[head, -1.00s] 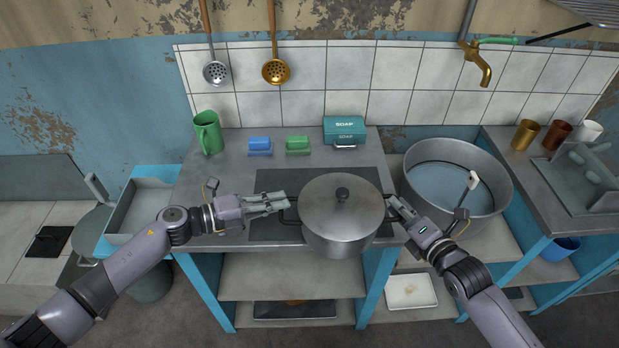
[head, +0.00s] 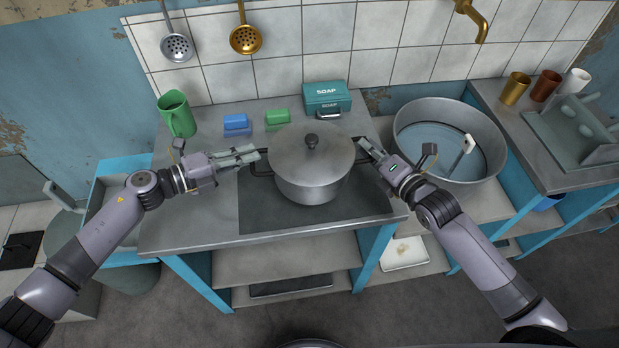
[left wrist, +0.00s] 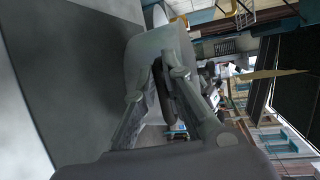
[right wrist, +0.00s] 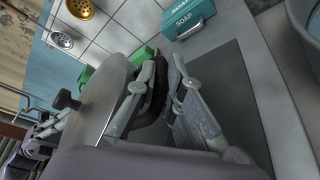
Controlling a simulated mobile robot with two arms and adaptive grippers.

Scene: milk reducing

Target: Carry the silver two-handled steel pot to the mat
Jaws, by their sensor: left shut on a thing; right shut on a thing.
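The silver steel pot (head: 310,178), lidded with a dark knob, is upright over the back-middle part of the dark mat (head: 315,217) on the counter. I cannot tell whether its base touches the mat. My left gripper (head: 257,157) is shut on the pot's left handle; the left wrist view shows the fingers around the dark handle (left wrist: 162,92) beside the pot wall (left wrist: 150,48). My right gripper (head: 363,149) is shut on the right handle, seen between the fingers in the right wrist view (right wrist: 155,98). The pot hides part of the mat.
Behind the pot stand a blue sponge (head: 236,124), a green sponge (head: 277,119) and a teal soap box (head: 326,97). A large metal basin (head: 450,140) is to the right. The front of the mat is clear.

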